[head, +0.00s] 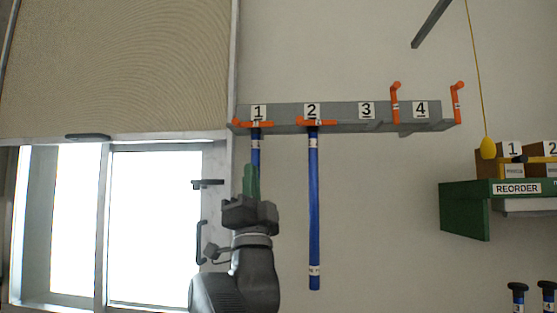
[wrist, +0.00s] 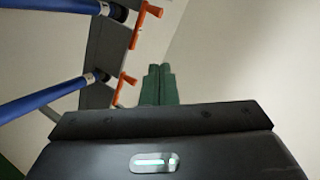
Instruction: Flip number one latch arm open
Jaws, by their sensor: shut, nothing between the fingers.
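The number one latch arm (head: 256,124) is orange and lies flat across the front of the grey rack, under the label 1. A blue rod (head: 256,150) hangs there, its lower part hidden behind my gripper. My gripper (head: 250,170) has green fingers, closed together with nothing between them. They point up just below the number one latch arm, in front of the rod in the head view; I cannot tell the gap in depth. In the wrist view the shut fingers (wrist: 158,72) are beside two orange latch arms; I cannot tell which is number one.
The number two latch arm (head: 316,122) also lies flat, with a blue rod (head: 314,210) hanging below. The latch arms by 3 (head: 395,103) and 4 (head: 457,103) stand upright. A yellow pull cord (head: 488,148) and green shelf (head: 465,210) are right; a window (head: 155,225) is left.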

